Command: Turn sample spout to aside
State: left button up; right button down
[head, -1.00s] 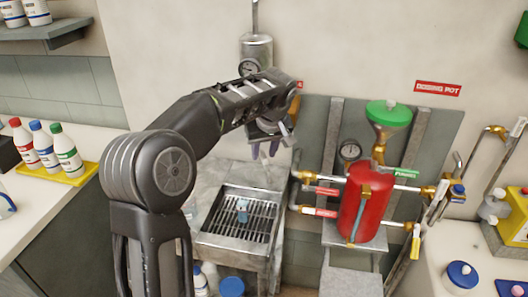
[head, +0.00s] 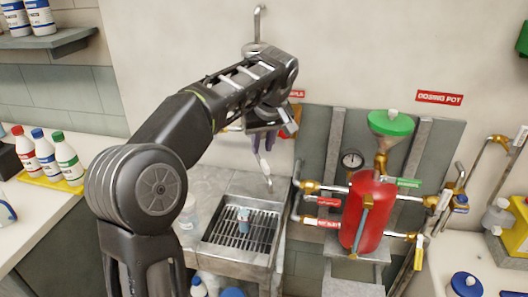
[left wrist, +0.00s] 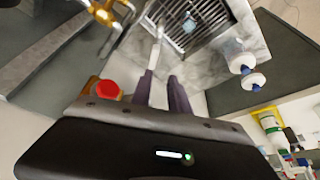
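The sample spout (head: 265,171) is a thin pale pipe hanging over the back of the sink. My left gripper (head: 263,141) points down at its upper part, with purple fingers on either side of a narrow gap. In the left wrist view the spout (left wrist: 154,52) runs up from beside the left finger, and the gripper (left wrist: 160,85) shows a gap between its fingers. I cannot tell whether a finger touches the spout. The spout's upper end is hidden behind the gripper. My right gripper is out of view.
A red dosing pot (head: 366,215) with valves and pipes is to the right. A red knob (left wrist: 108,90) lies close to the left fingers. Coloured bottles (head: 45,152) stand at left.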

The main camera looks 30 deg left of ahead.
aim_at(263, 168)
pick_arm(q)
jog(key=s+a, duration=0.2)
jog(key=s+a+n, duration=0.1)
jog(key=s+a, duration=0.1)
jog(key=a, duration=0.1)
jog(key=s+a+r+n, duration=0.1)
jog(key=s+a, duration=0.1)
jog(key=shift+a, duration=0.35)
jog(key=shift+c, duration=1.4)
jog(key=s, duration=0.2)
jog(key=s+a+t+h, duration=0.1)
jog(key=s, duration=0.1)
jog(key=s+h, duration=0.1)
jog(key=shift+s+a+f+t, duration=0.25)
jog(key=shift+s+a+t, duration=0.05)
jog(key=shift+s+t, duration=0.1)
grip_shut()
jog(key=w+d+m+t+h, duration=0.1)
jog(key=w+d+m+t, duration=0.1)
jog(key=d+m, duration=0.1)
jog(key=shift+w+d+r+m+t+h, duration=0.2)
jog(key=shift+w+d+m+t+h, duration=0.1)
jog(key=shift+w+h, duration=0.1)
jog(key=shift+w+f, duration=0.1)
jog(key=w+d+f+p, duration=0.2)
jog(key=w+d+f, duration=0.1)
jog(key=w+f, duration=0.5)
jog(key=shift+w, duration=0.4)
